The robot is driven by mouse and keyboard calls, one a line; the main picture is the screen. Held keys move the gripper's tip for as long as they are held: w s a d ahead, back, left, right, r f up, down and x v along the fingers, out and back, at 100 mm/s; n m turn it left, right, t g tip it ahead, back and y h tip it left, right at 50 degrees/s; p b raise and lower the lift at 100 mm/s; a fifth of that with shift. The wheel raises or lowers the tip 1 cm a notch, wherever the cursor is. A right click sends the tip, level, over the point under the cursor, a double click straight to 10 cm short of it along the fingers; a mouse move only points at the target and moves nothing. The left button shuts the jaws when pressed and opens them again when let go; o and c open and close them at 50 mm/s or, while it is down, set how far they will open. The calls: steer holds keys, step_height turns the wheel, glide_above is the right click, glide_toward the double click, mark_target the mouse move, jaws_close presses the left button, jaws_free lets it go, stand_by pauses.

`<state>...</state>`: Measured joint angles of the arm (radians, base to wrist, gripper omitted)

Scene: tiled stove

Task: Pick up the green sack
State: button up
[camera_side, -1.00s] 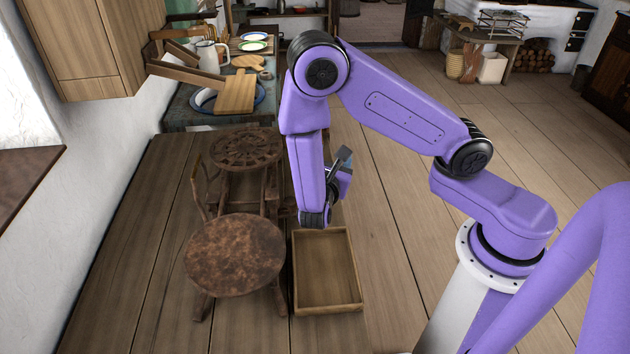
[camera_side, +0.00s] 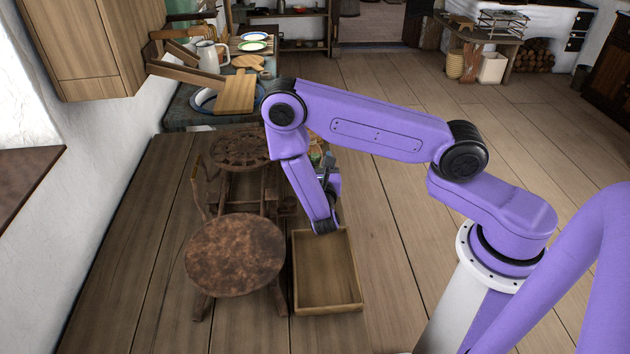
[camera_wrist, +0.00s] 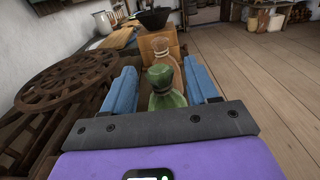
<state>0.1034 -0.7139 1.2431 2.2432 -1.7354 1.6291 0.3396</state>
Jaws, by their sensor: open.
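The green sack (camera_wrist: 164,90) stands upright in the wrist view, tied at the neck, between the two blue fingers of my gripper (camera_wrist: 161,88). The fingers are apart, one on each side of it, and I see no contact with it. Its lower part is hidden by the gripper body. In the side view my gripper is mostly hidden behind my arm, and a small bit of green (camera_side: 316,155) shows behind the arm; I cannot tell for sure that it is the sack.
An ornate dark wooden wheel (camera_wrist: 72,82) lies close on the left. An empty wooden tray (camera_side: 358,292) and a round brown stool (camera_side: 235,254) stand nearer the side camera. Open floor lies right.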

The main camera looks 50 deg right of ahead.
steer(key=shift+x, duration=1.05)
steer(key=shift+a, duration=0.1)
jaws_close()
steer(key=shift+r, duration=0.2)
